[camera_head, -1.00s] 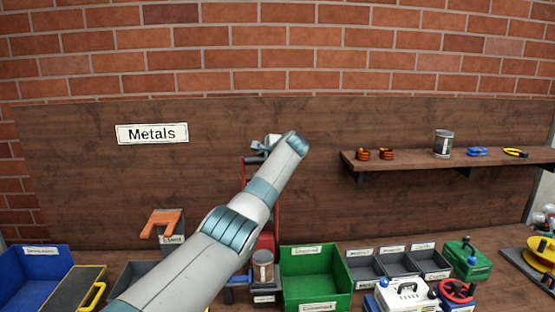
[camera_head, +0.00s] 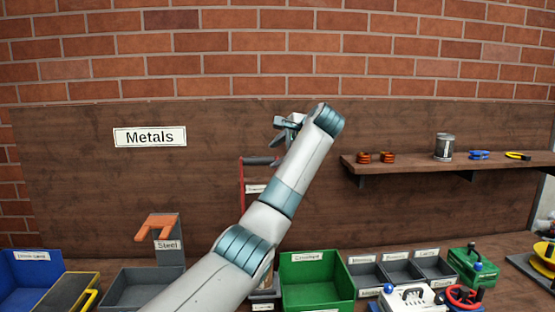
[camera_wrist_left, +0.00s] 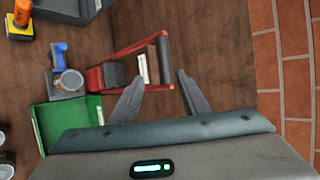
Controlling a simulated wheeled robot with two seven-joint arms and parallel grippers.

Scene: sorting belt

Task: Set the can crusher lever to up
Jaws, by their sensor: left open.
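The can crusher stands at the back middle of the bench, partly hidden by my left arm. Its red lever (camera_head: 242,187) rises upright with a dark grip (camera_head: 260,160) at its top end. In the left wrist view the red lever frame (camera_wrist_left: 128,49) ends in the dark grip (camera_wrist_left: 164,58). My left gripper (camera_head: 287,128) is open, up and to the right of the grip in the head view. In the wrist view the gripper (camera_wrist_left: 161,76) has the grip just beyond and between its fingertips, with no contact clear. My right gripper is out of view.
A green bin (camera_head: 318,290) stands right of the crusher, with small grey bins (camera_head: 400,272) beyond. A metal can (camera_wrist_left: 70,80) sits on a grey and blue stand near the crusher. A shelf (camera_head: 450,165) juts from the backboard at right.

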